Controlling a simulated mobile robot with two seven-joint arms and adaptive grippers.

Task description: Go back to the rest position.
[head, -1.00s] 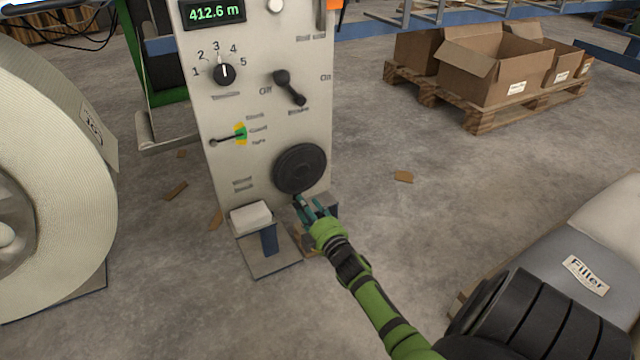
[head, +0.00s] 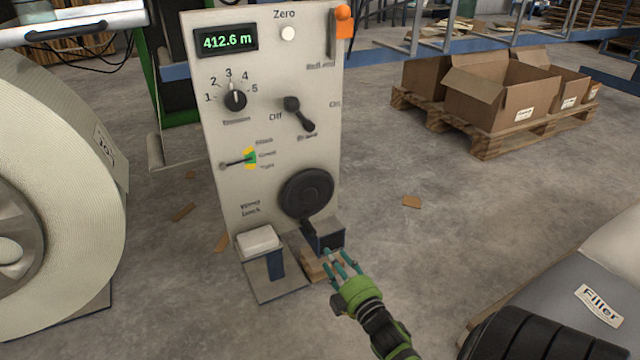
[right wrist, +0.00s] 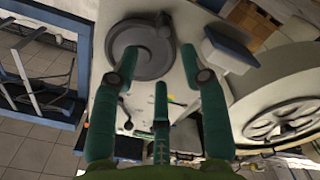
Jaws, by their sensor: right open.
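My right gripper (head: 343,268) is green with teal fingers. It is open and empty, low in front of the control panel (head: 215,190), below and to the right of the black round handwheel (head: 306,193). In the right wrist view its fingers (right wrist: 160,75) are spread, with the grey handwheel (right wrist: 145,48) beyond them and nothing between them. My left gripper is not in view.
The panel carries a display (head: 226,40), a selector knob (head: 235,99) and a black lever (head: 299,113). A large white roll (head: 75,200) stands at left. Cardboard boxes (head: 500,90) sit on a pallet (head: 475,140) at back right. Open floor (head: 450,230) lies between.

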